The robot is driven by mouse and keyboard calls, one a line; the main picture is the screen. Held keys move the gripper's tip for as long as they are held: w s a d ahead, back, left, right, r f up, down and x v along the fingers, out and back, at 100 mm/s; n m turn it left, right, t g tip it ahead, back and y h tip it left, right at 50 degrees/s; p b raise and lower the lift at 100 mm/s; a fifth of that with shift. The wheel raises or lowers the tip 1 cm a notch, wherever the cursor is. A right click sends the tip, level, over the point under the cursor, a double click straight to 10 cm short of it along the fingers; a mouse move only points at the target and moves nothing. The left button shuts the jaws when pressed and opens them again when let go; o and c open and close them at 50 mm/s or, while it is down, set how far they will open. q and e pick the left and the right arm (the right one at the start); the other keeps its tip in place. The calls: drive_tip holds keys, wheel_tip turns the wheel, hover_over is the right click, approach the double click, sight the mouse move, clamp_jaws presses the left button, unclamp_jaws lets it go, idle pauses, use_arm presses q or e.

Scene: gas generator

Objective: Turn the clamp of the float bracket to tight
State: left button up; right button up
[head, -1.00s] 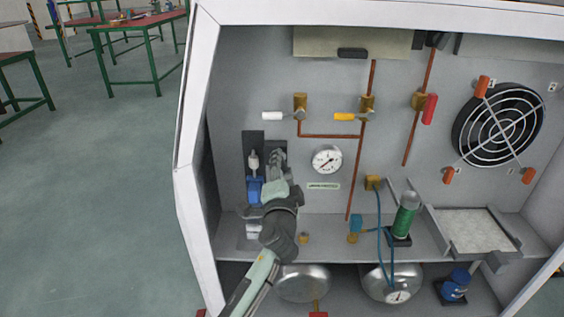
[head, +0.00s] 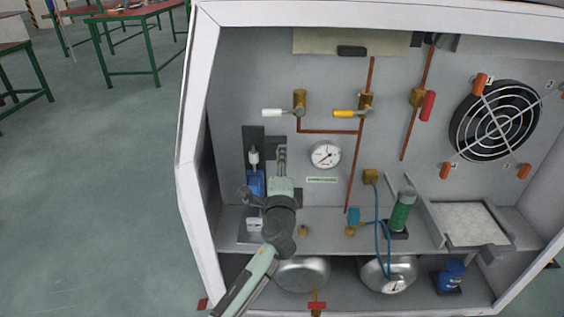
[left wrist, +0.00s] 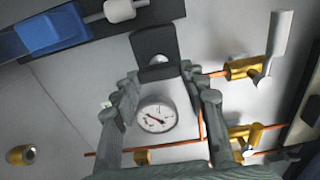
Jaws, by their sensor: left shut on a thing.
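The float bracket is a dark upright plate (head: 248,146) on the left of the cabinet's back wall. It carries a blue block (head: 256,183) and a small white cylinder (head: 254,158); both also show at the top left of the left wrist view. My left gripper (head: 281,153) is just right of them, fingers pointing up. In the left wrist view, a dark block (left wrist: 155,46), apparently the bracket's clamp, lies at the fingertips of my left gripper (left wrist: 160,82). The gripper is shut on it. The clamp is mostly hidden in the head view. My right gripper is not in view.
A round gauge (head: 325,155) is close to the right of my left gripper. Valves with a white handle (head: 275,112) and a yellow handle (head: 344,114) are above. A green cylinder (head: 402,212) stands on the shelf at right. The cabinet's left wall (head: 190,130) is near.

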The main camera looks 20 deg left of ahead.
use_arm(q)
drive_tip(key=shift+w+r, duration=0.1)
drive_tip(key=shift+r, duration=0.15)
drive_tip(key=o, duration=0.9)
drive_tip(key=shift+c, duration=0.2)
drive_tip(key=o, duration=0.3)
drive_tip(key=shift+f, duration=0.15)
drive_tip(key=shift+f, duration=0.1)
drive_tip(key=v, duration=1.2)
